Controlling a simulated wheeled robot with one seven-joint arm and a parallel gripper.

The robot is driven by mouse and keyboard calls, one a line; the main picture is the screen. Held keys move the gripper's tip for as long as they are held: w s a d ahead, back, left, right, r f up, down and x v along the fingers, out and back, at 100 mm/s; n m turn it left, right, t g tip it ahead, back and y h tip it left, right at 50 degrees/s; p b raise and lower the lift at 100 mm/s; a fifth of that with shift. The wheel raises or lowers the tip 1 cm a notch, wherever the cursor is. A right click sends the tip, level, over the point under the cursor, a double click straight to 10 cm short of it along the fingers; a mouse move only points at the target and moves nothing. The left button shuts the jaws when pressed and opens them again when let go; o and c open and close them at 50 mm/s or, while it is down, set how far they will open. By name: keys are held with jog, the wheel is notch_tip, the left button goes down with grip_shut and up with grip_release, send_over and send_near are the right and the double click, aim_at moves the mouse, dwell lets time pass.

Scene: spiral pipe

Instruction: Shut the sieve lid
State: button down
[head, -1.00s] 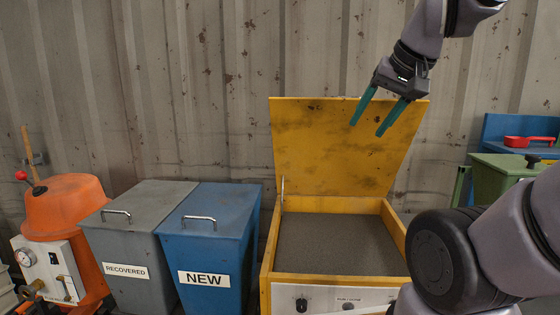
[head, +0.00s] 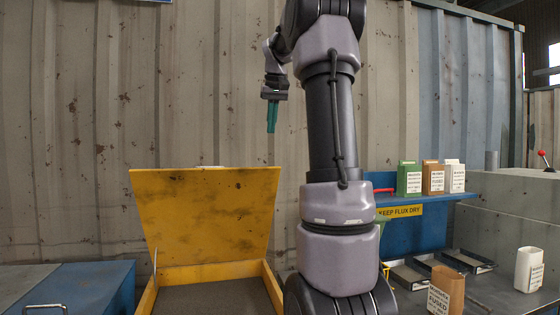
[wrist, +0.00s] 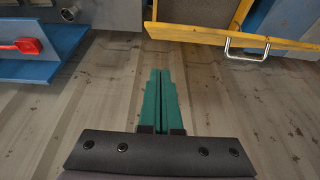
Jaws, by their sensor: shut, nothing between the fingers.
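The yellow sieve lid (head: 205,215) stands raised and leaning back at the rear of the yellow sieve box (head: 148,300), with its worn inner face toward me. Grey material (head: 215,298) shows in the open box. My gripper (head: 271,131) is up above and a little right of the lid's top edge, pointing down, touching nothing. In the wrist view my gripper's teal fingers (wrist: 161,75) lie together and empty. There the lid's edge and a metal handle (wrist: 247,52) show at the upper right, apart from the fingers.
A blue bin (head: 85,290) stands left of the sieve. A blue shelf (head: 400,235) with several small cartons and a red-handled item (head: 383,189) is on the right. A corrugated metal wall (head: 90,100) rises behind. My arm covers the sieve's right side.

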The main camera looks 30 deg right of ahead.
jog(key=w+d, duration=0.1)
jog(key=d, duration=0.1)
send_over(275, 170)
jog(key=w+d, duration=0.2)
jog(key=w, duration=0.2)
notch_tip(275, 170, down, 8)
jog(key=s+f, duration=0.1)
jog(key=s+a+f, duration=0.1)
jog(key=shift+f, duration=0.3)
jog(key=shift+s+f, duration=0.2)
jog(key=shift+f, duration=0.05)
jog(key=shift+s+a+f, duration=0.1)
jog(key=shift+s+f, duration=0.05)
jog(key=shift+s, duration=0.05)
